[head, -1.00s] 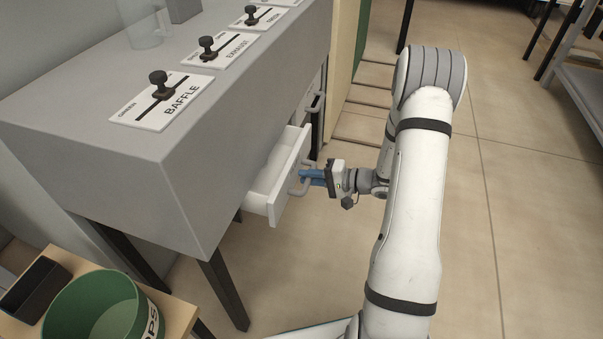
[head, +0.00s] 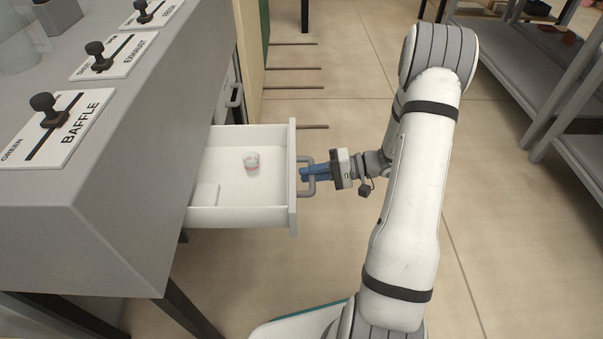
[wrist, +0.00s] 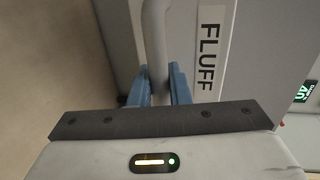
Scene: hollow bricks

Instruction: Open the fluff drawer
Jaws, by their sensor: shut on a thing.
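The fluff drawer (head: 292,208) is pulled well out of the grey bench in the head view. In the wrist view the fingers (wrist: 158,88) are shut on the handle (wrist: 154,40).
The grey bench (head: 130,215) carries sliders labelled BAFFLE (head: 55,130) and EXHAUST (head: 110,55). Another drawer handle (head: 235,95) is further back. A grey metal shelf (head: 520,75) stands at the right.

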